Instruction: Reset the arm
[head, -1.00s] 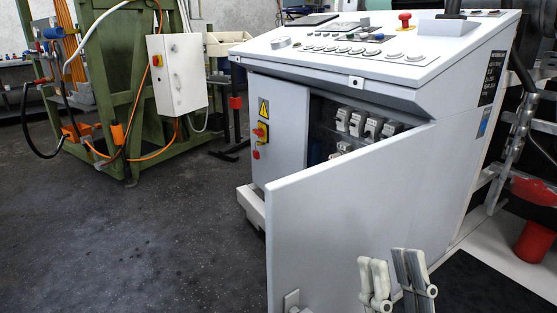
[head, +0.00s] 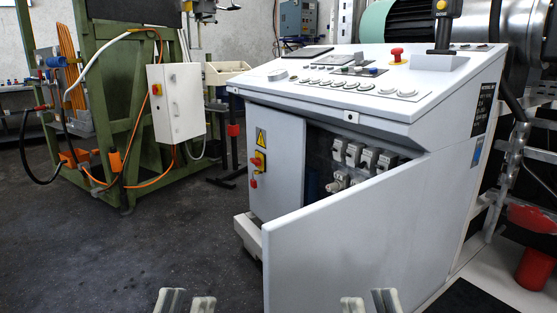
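My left gripper (head: 186,301) shows at the bottom edge, left of centre, over the dark floor. Its two light grey fingertips stand apart with nothing between them. My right gripper (head: 369,302) shows at the bottom edge, right of centre, in front of the open cabinet door (head: 345,235). Its fingertips are also apart and empty. Only the finger ends of both grippers are visible; the rest of both arms is below the picture.
A grey control console (head: 330,85) stands ahead, its door swung out toward me, with several switches (head: 363,157) inside. A green frame (head: 115,110) with a white box (head: 175,103) stands at left. The dark floor (head: 130,250) at front left is clear.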

